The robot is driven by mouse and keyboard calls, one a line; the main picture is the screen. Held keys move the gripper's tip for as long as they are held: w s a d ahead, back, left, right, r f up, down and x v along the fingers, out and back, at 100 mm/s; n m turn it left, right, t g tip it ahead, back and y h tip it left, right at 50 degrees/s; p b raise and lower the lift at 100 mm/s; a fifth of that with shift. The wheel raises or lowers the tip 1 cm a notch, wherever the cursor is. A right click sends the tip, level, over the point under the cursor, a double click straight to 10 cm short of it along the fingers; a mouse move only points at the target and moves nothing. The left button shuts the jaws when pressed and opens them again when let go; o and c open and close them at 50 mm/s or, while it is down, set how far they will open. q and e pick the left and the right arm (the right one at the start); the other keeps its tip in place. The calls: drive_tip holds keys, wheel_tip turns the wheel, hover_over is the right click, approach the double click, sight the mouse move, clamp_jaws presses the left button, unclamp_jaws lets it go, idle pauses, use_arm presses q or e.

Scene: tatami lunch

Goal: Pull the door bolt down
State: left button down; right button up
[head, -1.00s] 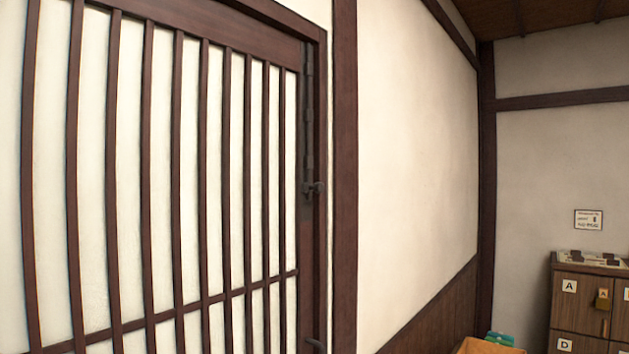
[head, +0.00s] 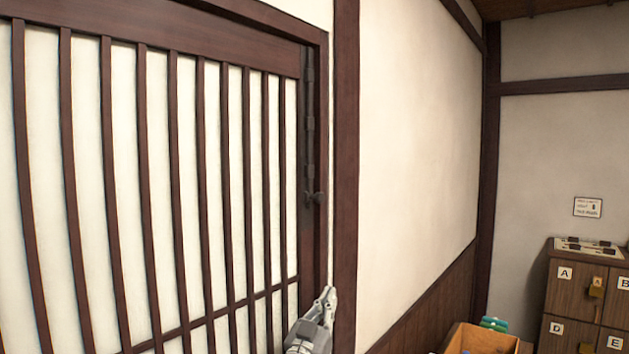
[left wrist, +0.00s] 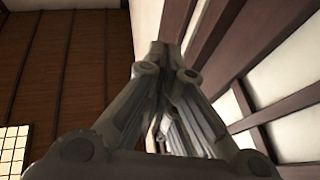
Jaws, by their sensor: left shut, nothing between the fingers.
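The door bolt (head: 310,130) is a dark metal rod fixed upright along the right edge of the slatted sliding door (head: 190,170). Its knob (head: 316,197) sticks out at the lower end of the bolt. My left gripper (head: 329,296) is at the bottom of the head view, in front of the door's right edge, below the knob and apart from it. In the left wrist view its fingers (left wrist: 168,58) are closed together with nothing between them. The bolt cannot be made out in the left wrist view. My right gripper is not in view.
A wooden post (head: 345,150) and a pale wall (head: 415,140) lie right of the door. A wooden box (head: 480,340) with a green item (head: 494,323) stands at the lower right. Lettered lockers (head: 575,300) with padlocks stand at the far right, below a small sign (head: 588,207).

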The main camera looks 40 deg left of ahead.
sight(311, 174)
use_arm(q)
drive_tip(key=s+r+t+y, duration=0.1)
drive_tip(key=s+r, duration=0.2)
drive_tip(key=r, duration=0.4)
drive_tip(key=s+a+r+n+t, duration=0.1)
drive_tip(key=s+r, duration=0.2)
drive_tip(key=r, duration=0.3)
drive_tip(key=s+r+t+y+p, duration=0.1)
drive_tip(key=s+r+t, duration=0.1)
drive_tip(key=r, duration=0.5)
drive_tip(key=shift+s+a+r+y, duration=0.3)
drive_tip(key=shift+s+r, duration=0.05)
drive_tip(key=shift+s, duration=0.05)
drive_tip(key=shift+w+r, duration=0.1)
drive_tip(key=p+x, duration=0.6)
drive_tip(key=x, duration=0.4)
drive_tip(key=f, duration=0.1)
drive_tip(key=w+f, duration=0.1)
drive_tip(key=f+p, duration=0.1)
drive_tip(key=shift+w+a+f, duration=0.2)
drive_tip(key=shift+w+f, duration=0.15)
